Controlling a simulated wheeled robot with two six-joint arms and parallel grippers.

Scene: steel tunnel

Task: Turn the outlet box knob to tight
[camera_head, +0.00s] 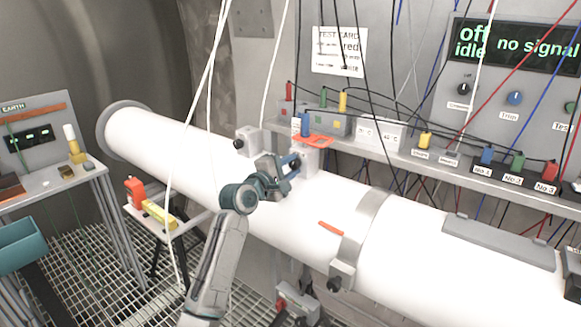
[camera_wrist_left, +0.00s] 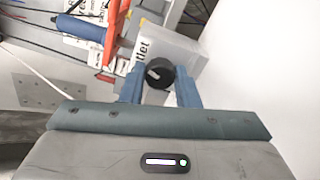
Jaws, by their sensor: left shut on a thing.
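The outlet box (camera_head: 306,166) is a pale grey box on top of the white pipe, below the shelf edge. In the left wrist view the box (camera_wrist_left: 178,52) shows part of its label, ending in "let". Its round black knob (camera_wrist_left: 161,73) faces my wrist camera and bears a short white mark. My left gripper (camera_head: 292,164) reaches the box from the left in the head view. Its two blue fingers (camera_wrist_left: 160,84) stand on either side of the knob and are shut on it. The tight marking is not readable. My right gripper is not in view.
An orange-red bracket (camera_head: 316,141) and a blue cylinder (camera_head: 305,124) sit just above the box. Similar grey boxes with black knobs are on the pipe (camera_head: 440,245) to the left and lower right. White cables hang near my left arm. A shelf (camera_head: 460,178) runs behind.

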